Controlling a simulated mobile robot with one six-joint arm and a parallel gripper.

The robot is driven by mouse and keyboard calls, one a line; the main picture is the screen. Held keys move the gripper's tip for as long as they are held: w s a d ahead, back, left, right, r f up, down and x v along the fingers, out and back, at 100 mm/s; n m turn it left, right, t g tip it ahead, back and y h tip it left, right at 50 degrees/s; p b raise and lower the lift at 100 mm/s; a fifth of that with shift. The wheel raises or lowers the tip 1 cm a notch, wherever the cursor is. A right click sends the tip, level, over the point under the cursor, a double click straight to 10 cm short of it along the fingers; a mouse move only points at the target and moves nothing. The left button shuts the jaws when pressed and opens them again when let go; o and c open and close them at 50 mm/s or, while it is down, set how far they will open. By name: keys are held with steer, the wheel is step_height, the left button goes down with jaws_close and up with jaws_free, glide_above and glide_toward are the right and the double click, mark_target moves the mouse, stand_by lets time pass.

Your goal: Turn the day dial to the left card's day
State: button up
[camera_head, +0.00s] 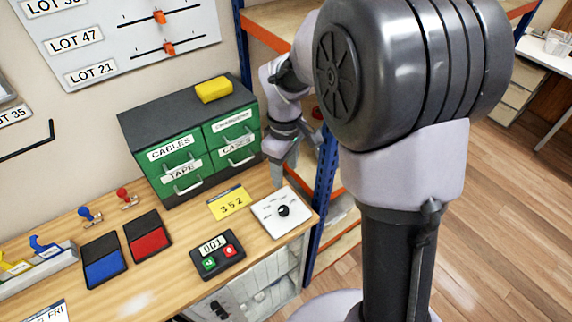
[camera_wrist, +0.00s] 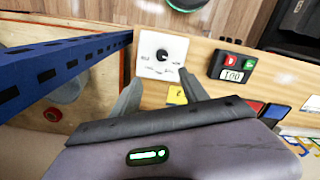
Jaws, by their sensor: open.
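The day dial is a white plate (camera_head: 272,222) with a black round knob (camera_head: 283,211) and small marks around it, near the table's right end. Its marks are too small to read surely. The dial knob (camera_wrist: 162,55) also shows in the wrist view, ahead of my fingertips. My gripper (camera_head: 282,182) is open and empty, above and behind the dial, apart from it. In the wrist view my gripper (camera_wrist: 158,88) has its two fingers spread. A white card (camera_head: 48,313) at the lower left edge, partly cut off, ends in "FRI". A yellow card (camera_head: 228,205) reads 352.
A green drawer cabinet (camera_head: 180,150) with a yellow block (camera_head: 214,89) on top stands behind. A counter box (camera_head: 218,255) reading 001, blue (camera_head: 103,268) and red (camera_head: 149,238) pads and two stamps lie leftward. A blue rack post (camera_head: 323,185) stands close right of the dial.

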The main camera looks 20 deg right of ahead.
mark_target(284, 209)
steer(key=f+b, duration=0.1)
steer(key=f, duration=0.4)
steer(key=f+b, duration=0.2)
steer(key=f, duration=0.4)
steer(key=f+b, duration=0.1)
steer(key=f, duration=0.4)
steer(key=shift+s+a+f, duration=0.15)
steer(key=shift+a+f, duration=0.05)
steer(key=shift+a, duration=0.05)
steer(key=shift+c, duration=0.4)
jaws_close()
